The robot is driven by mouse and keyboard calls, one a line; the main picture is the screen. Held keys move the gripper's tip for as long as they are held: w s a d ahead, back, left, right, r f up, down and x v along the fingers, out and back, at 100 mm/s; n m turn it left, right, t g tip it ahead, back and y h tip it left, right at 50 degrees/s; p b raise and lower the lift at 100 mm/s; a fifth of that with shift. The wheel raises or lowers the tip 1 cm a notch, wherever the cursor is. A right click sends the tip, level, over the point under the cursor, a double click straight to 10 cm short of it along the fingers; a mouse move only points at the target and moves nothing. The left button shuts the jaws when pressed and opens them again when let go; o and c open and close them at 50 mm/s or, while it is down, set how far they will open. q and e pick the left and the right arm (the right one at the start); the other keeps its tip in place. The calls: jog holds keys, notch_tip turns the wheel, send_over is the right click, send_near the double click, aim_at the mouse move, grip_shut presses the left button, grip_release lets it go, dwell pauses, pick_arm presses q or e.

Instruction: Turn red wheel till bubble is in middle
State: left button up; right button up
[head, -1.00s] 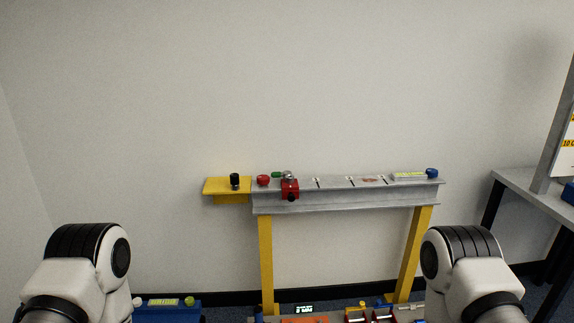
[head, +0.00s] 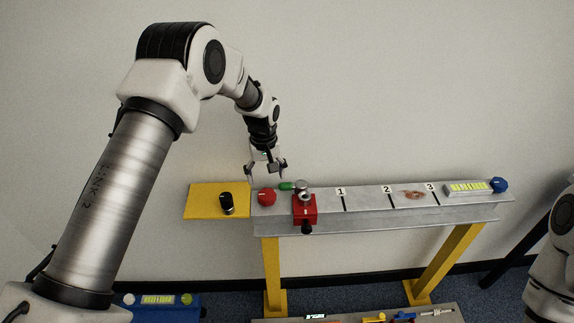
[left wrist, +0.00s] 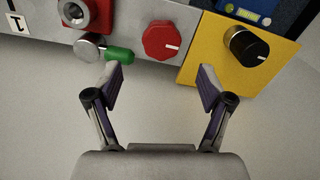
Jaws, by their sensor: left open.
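The red wheel (head: 266,197), a ribbed knob with a white mark, sits near the left end of the grey beam (head: 370,212). It also shows in the left wrist view (left wrist: 161,41). My left gripper (head: 267,174) is open and empty, above and behind the wheel. In the left wrist view its fingertips (left wrist: 160,80) are spread with the wheel ahead between them, apart from it. A level vial with a yellow-green window (head: 467,188) lies at the beam's right end; I cannot make out where its bubble is. My right gripper is out of view.
A green-handled lever (head: 287,186) and red clamp block (head: 304,210) stand just right of the wheel. A yellow plate (head: 203,200) with a black knob (head: 227,204) is to its left. A blue knob (head: 499,185) sits at the beam's right end. The wall is behind.

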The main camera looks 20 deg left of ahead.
aim_at(267, 195)
pick_arm(q)
jog(key=shift+w+f, duration=0.2)
jog(key=shift+f, duration=0.05)
jog(key=f+p, duration=0.1)
jog(key=s+f+p, duration=0.1)
jog(key=f, duration=0.1)
jog(key=shift+s+d+f, duration=0.15)
jog(key=shift+s+f, duration=0.05)
jog(key=f, duration=0.3)
jog(key=shift+w, duration=0.25)
jog(key=shift+w+f, duration=0.15)
jog(key=shift+f, duration=0.15)
jog(key=shift+r, duration=0.1)
jog(key=shift+s+r, duration=0.1)
jog(key=shift+s, duration=0.15)
jog(key=c, duration=1.2)
